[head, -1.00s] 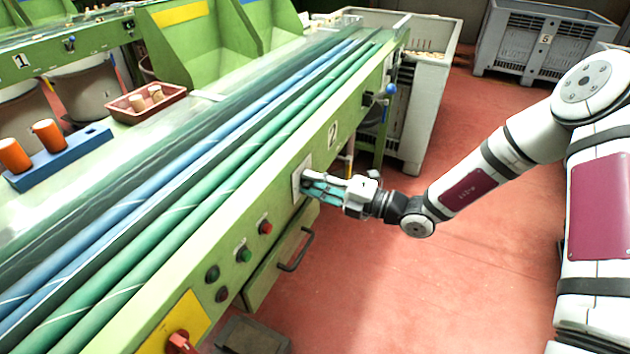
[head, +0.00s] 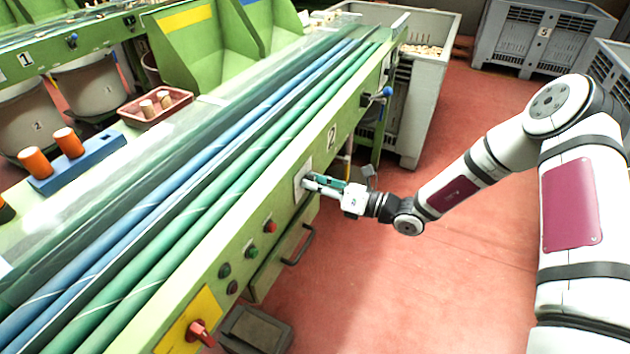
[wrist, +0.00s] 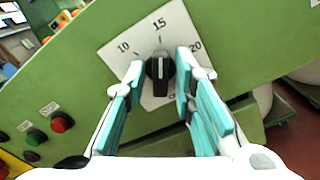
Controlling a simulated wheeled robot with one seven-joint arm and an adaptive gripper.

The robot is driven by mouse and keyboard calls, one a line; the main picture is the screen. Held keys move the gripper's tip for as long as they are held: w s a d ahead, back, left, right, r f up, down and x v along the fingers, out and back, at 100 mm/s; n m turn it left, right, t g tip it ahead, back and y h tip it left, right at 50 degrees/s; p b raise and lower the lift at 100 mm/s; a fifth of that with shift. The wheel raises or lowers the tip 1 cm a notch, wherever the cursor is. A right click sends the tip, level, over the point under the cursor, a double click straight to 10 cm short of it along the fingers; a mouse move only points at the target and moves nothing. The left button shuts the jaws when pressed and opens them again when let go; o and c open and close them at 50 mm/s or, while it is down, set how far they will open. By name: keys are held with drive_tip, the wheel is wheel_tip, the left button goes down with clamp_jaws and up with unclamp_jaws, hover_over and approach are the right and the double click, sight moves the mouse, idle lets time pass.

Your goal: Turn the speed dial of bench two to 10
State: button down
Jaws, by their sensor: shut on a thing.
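The speed dial is a black knob (wrist: 160,82) on a white scale plate (wrist: 118,45) on the green front panel of bench two. In the wrist view the scale reads 10 at upper left, 15 at the top and 20 at the right; lower marks are partly hidden by the fingers. The knob's white pointer line stands near 15. My gripper (wrist: 161,72) has one teal-padded finger on each side of the knob and is shut on it. In the head view my gripper (head: 312,183) reaches the plate (head: 301,178), below the number 2 sign (head: 332,138), and hides the knob.
Red (head: 270,227) and green (head: 251,252) buttons, a drawer handle (head: 300,246) and a red switch on a yellow plate (head: 190,318) lie along the panel. A blue-knobbed lever (head: 387,92) sticks out farther along. Red floor (head: 400,290) is open beside the bench.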

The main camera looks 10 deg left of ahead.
drive_tip(key=n+p, duration=0.6)
drive_tip(key=n, duration=0.5)
drive_tip(key=shift+d+f+n, duration=0.1)
drive_tip(key=shift+n, duration=0.3)
idle(0.3)
drive_tip(key=c, duration=1.6)
unclamp_jaws()
drive_tip(key=shift+c, duration=0.2)
drive_tip(key=v, duration=1.2)
